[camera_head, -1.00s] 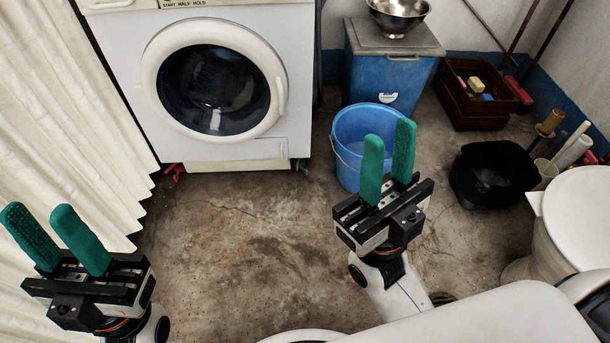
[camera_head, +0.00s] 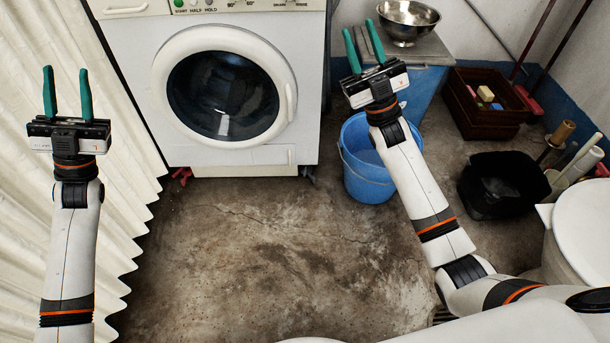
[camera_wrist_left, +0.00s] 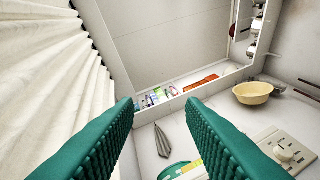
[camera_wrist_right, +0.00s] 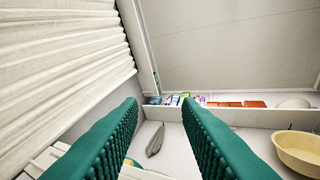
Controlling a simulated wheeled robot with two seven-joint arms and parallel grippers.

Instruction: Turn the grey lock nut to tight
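No grey lock nut can be made out in any view. The white washing machine (camera_head: 306,60) stands at the back, with small red parts low at its left front corner (camera_head: 181,175); details there are too small to tell. My left gripper (camera_head: 66,72) is open and empty, raised in front of the white curtain, left of the machine. My right gripper (camera_head: 361,27) is open and empty, raised to the right of the machine, with the blue bin behind it. The wrist views show green ridged fingers apart with nothing between them.
A blue bucket (camera_head: 367,170) stands right of the machine, under my right arm. A blue bin (camera_head: 426,82) bears a metal bowl (camera_head: 407,20). A black tub (camera_head: 503,184) and a brown crate (camera_head: 490,118) stand further right. The pleated curtain (camera_head: 120,190) lines the left. Mid-floor is clear.

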